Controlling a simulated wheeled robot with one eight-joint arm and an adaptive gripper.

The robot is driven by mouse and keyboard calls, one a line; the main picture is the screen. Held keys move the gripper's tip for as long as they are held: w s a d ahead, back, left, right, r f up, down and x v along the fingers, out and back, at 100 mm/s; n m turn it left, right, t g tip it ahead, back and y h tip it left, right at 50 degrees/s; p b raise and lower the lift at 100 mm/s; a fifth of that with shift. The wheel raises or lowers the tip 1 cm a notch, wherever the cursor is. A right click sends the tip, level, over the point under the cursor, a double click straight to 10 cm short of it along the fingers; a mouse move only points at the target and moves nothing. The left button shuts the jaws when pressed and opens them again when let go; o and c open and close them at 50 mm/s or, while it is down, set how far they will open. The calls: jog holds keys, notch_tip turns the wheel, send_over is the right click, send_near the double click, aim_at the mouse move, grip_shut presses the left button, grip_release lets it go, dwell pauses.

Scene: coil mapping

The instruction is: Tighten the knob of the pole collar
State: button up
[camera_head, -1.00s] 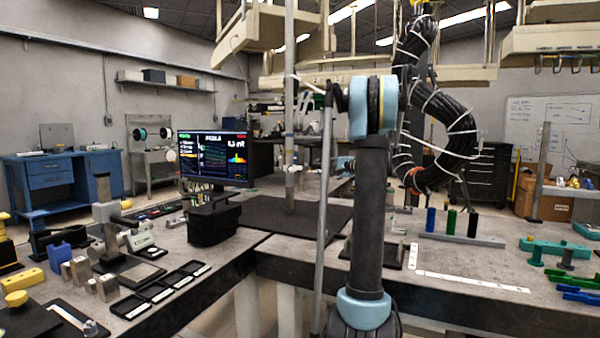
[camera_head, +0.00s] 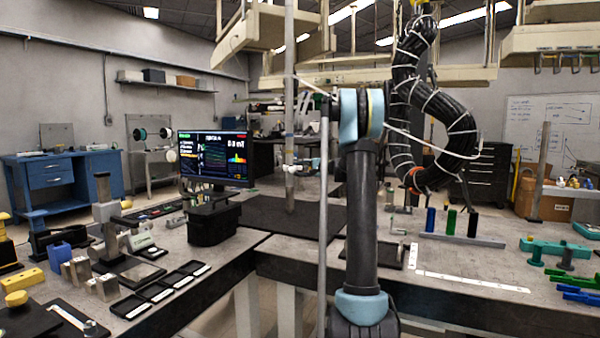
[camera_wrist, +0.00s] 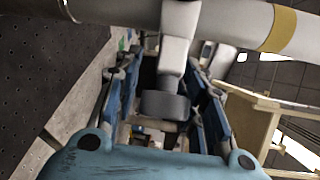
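The pole (camera_head: 290,110) stands upright on the dark breadboard in the head view. It crosses the top of the wrist view (camera_wrist: 255,22) as a thick pale bar with a tan band. The pole collar (camera_wrist: 178,42) is a pale block around the pole. Its dark grey round knob (camera_wrist: 165,105) points towards my wrist camera. My gripper (camera_wrist: 166,82) is open, with one blue finger on each side of the knob. I cannot tell whether either finger touches it. In the head view my gripper (camera_head: 308,164) is small, just right of the pole and partly hidden by my arm.
A monitor (camera_head: 215,157) on a black box stands left of the pole. A thin grey rod (camera_head: 323,220) rises in front of my arm. Shelves (camera_head: 255,30) hang overhead. Blocks and trays lie on the left bench; coloured cylinders (camera_head: 451,222) stand at right.

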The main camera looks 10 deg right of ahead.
grip_shut()
jog(key=shift+g, duration=0.3)
dwell(0.4)
jog(key=shift+f+m+g+h, duration=0.2)
jog(key=shift+m+g+h, duration=0.1)
jog(key=shift+m+h, duration=0.1)
grip_release()
